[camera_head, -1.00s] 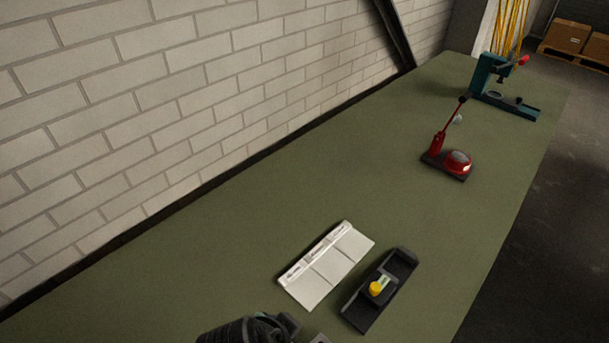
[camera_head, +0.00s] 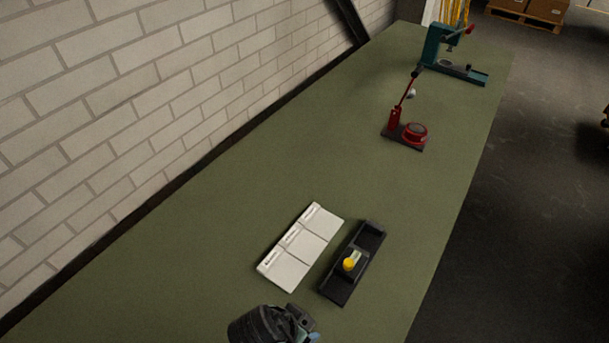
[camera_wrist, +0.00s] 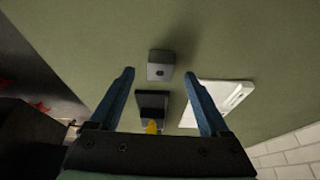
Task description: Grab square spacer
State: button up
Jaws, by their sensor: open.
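A small grey block with a dark hole in its near face, seemingly the square spacer (camera_wrist: 161,66), sits on the green bench in the wrist view. My gripper (camera_wrist: 159,76) is open, with its two blue fingers apart to the left and right. The block appears between the fingertips in the picture, apart from both; I cannot tell how far below them it is. In the head view my gripper (camera_head: 306,330) is at the bottom edge, short of the black fixture. It is cut off there, and the block is not clearly visible in that view.
A black fixture (camera_head: 336,291) with a yellow knob (camera_head: 349,264) lies beside a white tray (camera_head: 287,268) with compartments. A red lever press (camera_head: 405,134) and a teal press (camera_head: 452,58) stand farther along the bench. A brick wall (camera_head: 120,110) borders the bench's left; its middle is clear.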

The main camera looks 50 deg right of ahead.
aim_at(303, 323)
jog(key=shift+x, duration=1.6)
grip_shut()
